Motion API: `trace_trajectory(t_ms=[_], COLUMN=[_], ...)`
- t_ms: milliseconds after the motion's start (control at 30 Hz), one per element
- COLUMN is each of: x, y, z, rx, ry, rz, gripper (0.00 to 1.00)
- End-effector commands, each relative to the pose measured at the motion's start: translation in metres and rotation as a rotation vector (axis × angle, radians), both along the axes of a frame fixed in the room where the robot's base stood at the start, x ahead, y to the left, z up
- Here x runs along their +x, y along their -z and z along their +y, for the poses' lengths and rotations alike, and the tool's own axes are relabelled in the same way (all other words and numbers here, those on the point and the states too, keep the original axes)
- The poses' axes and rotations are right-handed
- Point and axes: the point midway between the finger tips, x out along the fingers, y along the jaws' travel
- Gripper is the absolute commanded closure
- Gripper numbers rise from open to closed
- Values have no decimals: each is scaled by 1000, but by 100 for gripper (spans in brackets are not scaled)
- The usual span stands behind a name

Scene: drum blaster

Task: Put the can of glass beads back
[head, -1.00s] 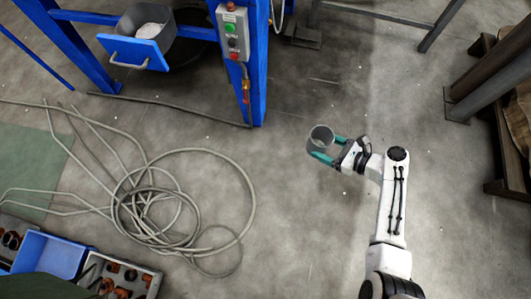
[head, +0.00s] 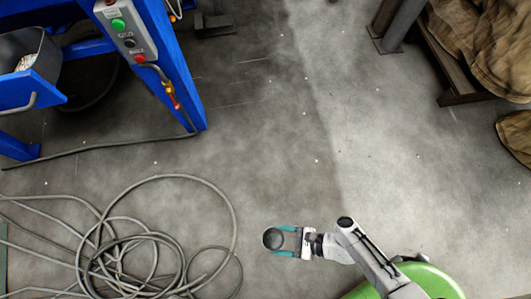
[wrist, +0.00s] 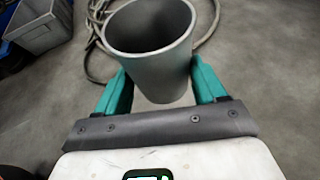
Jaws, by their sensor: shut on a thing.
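The can (head: 273,239) is a plain grey, open-topped, slightly tapered cup. My gripper (head: 281,241) is shut on it, with one teal finger on each side. In the wrist view the can (wrist: 150,62) stands between the teal fingers of my gripper (wrist: 161,88), mouth toward the camera. Its inside is dark, and I see no beads in it. In the head view it is held over the concrete floor, right of the hose coils.
A blue machine frame (head: 180,75) with a button box (head: 125,30) stands upper left. A blue-fronted grey hopper (head: 35,85) holds pale grains. A hose (head: 150,235) lies coiled lower left. Sacks (head: 480,45) lie upper right. The middle floor is clear.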

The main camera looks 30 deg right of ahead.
Motion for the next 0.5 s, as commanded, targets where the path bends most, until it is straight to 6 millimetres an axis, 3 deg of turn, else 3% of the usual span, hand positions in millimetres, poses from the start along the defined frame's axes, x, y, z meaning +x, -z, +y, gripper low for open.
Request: trace_trajectory(t_ms=[333,500], x=[76,97], y=[39,70], z=[25,32], rx=[0,1], ry=[-5,-1], rz=[-5,-2], gripper=[66,66])
